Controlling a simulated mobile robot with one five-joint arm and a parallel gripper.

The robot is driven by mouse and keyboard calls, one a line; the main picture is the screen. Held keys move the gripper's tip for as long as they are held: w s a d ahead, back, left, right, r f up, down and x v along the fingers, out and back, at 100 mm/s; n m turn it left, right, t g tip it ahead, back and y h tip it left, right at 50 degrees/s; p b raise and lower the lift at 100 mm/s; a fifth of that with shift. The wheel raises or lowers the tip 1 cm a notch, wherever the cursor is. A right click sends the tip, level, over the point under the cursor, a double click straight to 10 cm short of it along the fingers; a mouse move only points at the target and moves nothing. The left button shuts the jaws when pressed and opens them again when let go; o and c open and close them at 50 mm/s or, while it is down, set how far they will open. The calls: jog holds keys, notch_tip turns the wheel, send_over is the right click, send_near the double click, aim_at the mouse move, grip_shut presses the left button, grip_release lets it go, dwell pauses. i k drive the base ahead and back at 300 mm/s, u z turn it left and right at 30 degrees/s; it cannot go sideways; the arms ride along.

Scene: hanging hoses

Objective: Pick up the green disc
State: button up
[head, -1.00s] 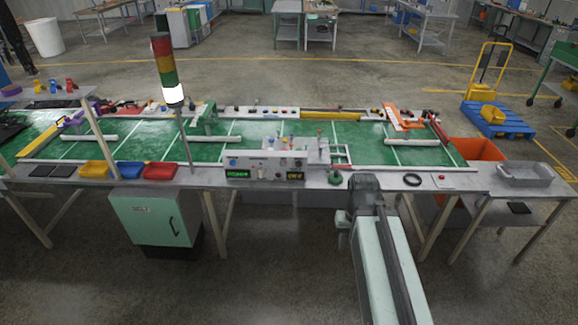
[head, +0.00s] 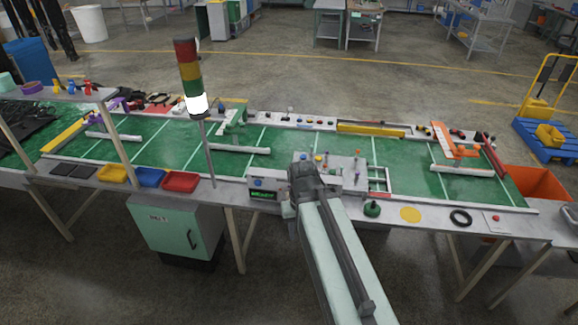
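The green disc (head: 372,209) is a small dark green round piece with a knob-like top. It lies on the grey front ledge of the long table, just right of the control box. My arm reaches up from the bottom of the head view, and its dark end (head: 306,182) is in front of the control box, left of the green disc and apart from it. The fingers of my gripper cannot be made out, so I cannot tell whether it is open or shut.
Right of the green disc on the ledge (head: 432,227) lie a yellow disc (head: 411,214), a black ring (head: 460,218) and a red button on a white plate (head: 497,220). The control box (head: 264,190) stands behind my arm's end. A signal tower (head: 192,80) rises at left.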

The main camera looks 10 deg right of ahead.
aim_at(372, 208)
jog(key=u, duration=0.05)
jog(key=i, duration=1.65)
jog(key=z, duration=0.7)
jog(key=k, duration=0.8)
jog(key=z, duration=0.15)
jog(key=i, duration=0.85)
jog(key=u, duration=0.05)
